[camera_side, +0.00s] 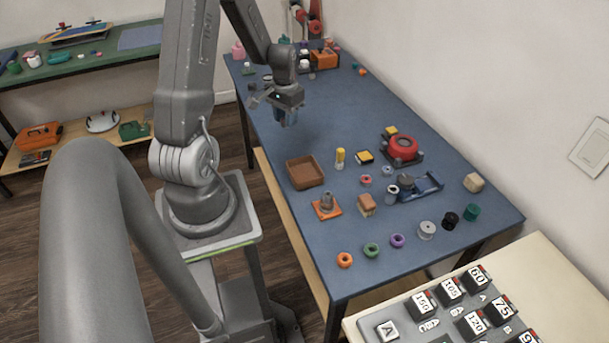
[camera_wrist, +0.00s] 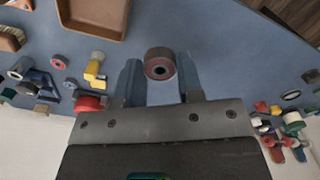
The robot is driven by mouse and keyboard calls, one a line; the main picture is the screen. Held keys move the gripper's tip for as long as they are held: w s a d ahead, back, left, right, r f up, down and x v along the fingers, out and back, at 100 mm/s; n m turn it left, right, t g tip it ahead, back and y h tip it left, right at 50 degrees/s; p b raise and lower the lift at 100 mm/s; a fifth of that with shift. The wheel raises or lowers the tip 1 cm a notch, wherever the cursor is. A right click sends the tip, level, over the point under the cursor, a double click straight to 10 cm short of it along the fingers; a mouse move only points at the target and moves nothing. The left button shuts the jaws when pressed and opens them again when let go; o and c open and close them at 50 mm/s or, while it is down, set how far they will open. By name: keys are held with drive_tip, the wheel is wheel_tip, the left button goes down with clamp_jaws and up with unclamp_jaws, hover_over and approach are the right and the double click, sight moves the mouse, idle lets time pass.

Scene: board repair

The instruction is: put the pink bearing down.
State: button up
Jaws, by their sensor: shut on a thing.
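The pink bearing (camera_wrist: 160,65), a grey-brown round body with a pink-red ring around a dark centre, sits between the two fingers of my gripper (camera_wrist: 160,78) in the wrist view. The fingers are shut on it. In the side view my gripper (camera_side: 287,118) hangs above the blue table, left of its middle and behind the brown tray. The bearing cannot be made out there. How high it is above the table is hard to tell.
The empty brown tray (camera_side: 304,172) stands on the blue table (camera_side: 330,115), whose stretch around my gripper is clear. Several parts, including a red wheel (camera_side: 403,147) and a yellow bottle (camera_side: 340,158), lie to the right. An orange box (camera_side: 324,60) stands at the back.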

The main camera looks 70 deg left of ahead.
drive_tip(key=s+d, duration=0.4)
drive_tip(key=s, duration=0.4)
hover_over(304, 175)
wheel_tip(304, 175, down, 7)
drive_tip(key=shift+f, duration=2.2)
drive_tip(key=shift+f, duration=0.1)
drive_tip(key=o, duration=0.8)
drive_tip(key=shift+o, duration=0.2)
